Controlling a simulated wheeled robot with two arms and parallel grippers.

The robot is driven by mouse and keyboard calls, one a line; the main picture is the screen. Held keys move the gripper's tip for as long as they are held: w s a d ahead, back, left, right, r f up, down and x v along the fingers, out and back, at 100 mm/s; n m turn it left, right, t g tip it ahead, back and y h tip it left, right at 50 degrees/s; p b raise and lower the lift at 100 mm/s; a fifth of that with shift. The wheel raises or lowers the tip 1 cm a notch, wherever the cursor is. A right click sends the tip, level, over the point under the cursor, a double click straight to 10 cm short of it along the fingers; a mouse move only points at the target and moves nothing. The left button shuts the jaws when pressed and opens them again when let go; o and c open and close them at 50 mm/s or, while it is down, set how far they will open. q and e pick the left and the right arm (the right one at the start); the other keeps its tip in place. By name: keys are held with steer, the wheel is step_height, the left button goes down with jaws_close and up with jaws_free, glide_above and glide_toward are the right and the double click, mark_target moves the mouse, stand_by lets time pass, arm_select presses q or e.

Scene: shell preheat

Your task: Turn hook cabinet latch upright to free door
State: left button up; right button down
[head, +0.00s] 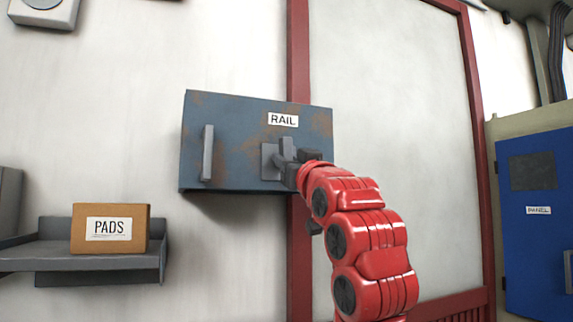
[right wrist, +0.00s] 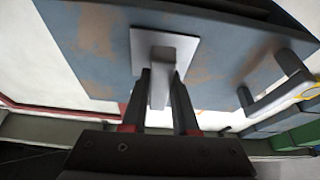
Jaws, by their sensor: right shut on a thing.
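The cabinet (head: 235,125) is a blue-grey, rust-stained box labelled RAIL, mounted on the wall; its door looks closed. The latch is a light grey lever (right wrist: 160,85) on a square grey plate (head: 269,163), at the lower right of the cabinet front. The plate also shows in the right wrist view (right wrist: 145,42). My right gripper (right wrist: 160,90) is shut on the lever, with one dark finger on each side. In the head view the right gripper (head: 289,156) partly hides the latch, so its exact angle is hard to tell. My left gripper is not in view.
A grey vertical handle (head: 208,153) stands out from the cabinet's left side. A shelf (head: 95,262) with a PADS box (head: 110,229) is at lower left. A blue panel (head: 535,235) is at far right.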

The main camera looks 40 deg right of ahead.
steer(key=shift+m+h, duration=0.4)
steer(key=shift+m, duration=0.2)
steer(key=c, duration=0.7)
jaws_free()
steer(key=shift+s+a+f+b, duration=0.1)
steer(key=shift+s+f+b, duration=0.1)
steer(key=shift+s+b, duration=0.15)
steer(key=shift+b+v, duration=0.95)
steer(key=shift+v, duration=7.35)
